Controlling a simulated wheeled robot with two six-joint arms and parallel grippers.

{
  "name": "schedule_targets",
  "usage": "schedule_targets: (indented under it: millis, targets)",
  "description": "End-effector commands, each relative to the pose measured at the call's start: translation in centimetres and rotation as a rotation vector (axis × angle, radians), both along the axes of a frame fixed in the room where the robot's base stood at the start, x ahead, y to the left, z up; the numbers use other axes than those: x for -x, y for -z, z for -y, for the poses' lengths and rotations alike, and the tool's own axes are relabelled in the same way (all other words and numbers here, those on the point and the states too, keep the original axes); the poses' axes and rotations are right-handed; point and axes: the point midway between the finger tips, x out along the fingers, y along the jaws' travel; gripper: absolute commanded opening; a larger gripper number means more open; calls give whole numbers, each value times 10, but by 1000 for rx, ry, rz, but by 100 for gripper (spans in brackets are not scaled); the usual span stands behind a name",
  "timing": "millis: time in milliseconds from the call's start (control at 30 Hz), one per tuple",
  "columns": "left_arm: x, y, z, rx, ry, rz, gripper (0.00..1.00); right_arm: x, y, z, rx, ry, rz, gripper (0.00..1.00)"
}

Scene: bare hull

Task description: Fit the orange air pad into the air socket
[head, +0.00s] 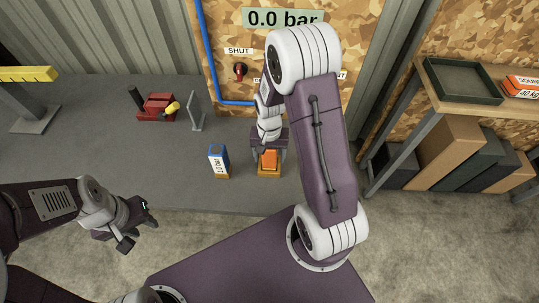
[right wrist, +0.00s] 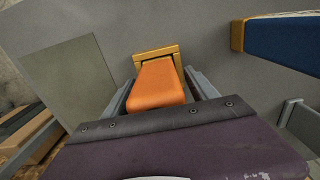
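The orange air pad (head: 269,159) stands in a tan holder (head: 269,173) near the front edge of the grey bench. It also shows in the right wrist view (right wrist: 158,85), in front of its tan holder (right wrist: 156,54). My right gripper (head: 269,146) is over the pad, with one finger on each side; a dark gap shows beside the right-hand finger, so it looks open around it. My left gripper (head: 139,226) is open and empty, in front of the bench. I cannot make out the air socket; my right arm covers part of the board.
A blue block marked in bar (head: 218,158) stands left of the orange pad. A red valve (head: 240,70) and blue pipe (head: 206,50) are on the board, under a 0.0 bar display (head: 283,18). A red tool (head: 158,106) lies further left. The bench's left front is clear.

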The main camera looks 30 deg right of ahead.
Motion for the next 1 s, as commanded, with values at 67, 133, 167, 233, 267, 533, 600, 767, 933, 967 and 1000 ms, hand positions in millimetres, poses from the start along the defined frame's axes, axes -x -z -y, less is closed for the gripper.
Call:
schedule_targets:
  millis: [67,133,167,233,267,533,600,767,933,967,1000]
  targets:
    - [0,0,0,0,0,0,36,0,0,0,0,0,0,67]
    - [0,0,0,0,0,0,36,0,0,0,0,0,0,67]
    - [0,0,0,0,0,0,36,0,-1,0,0,0,0,67]
    - [0,-4,0,0,0,0,36,0,-6,0,1,0,1,67]
    - [0,-4,0,0,0,0,36,-1,-9,0,0,0,2,67]
    - [0,-17,0,0,0,0,36,-2,-76,0,1,0,8,67]
    - [0,-20,0,0,0,0,36,-1,-92,0,1,0,5,67]
    - [0,-23,0,0,0,0,36,-1,-117,0,0,0,2,67]
    - [0,-23,0,0,0,0,36,0,-124,0,0,0,0,67]
    - [0,-23,0,0,0,0,36,0,-124,0,0,-2,0,67]
    - [0,-23,0,0,0,0,36,4,-124,-3,-1,-20,3,67]
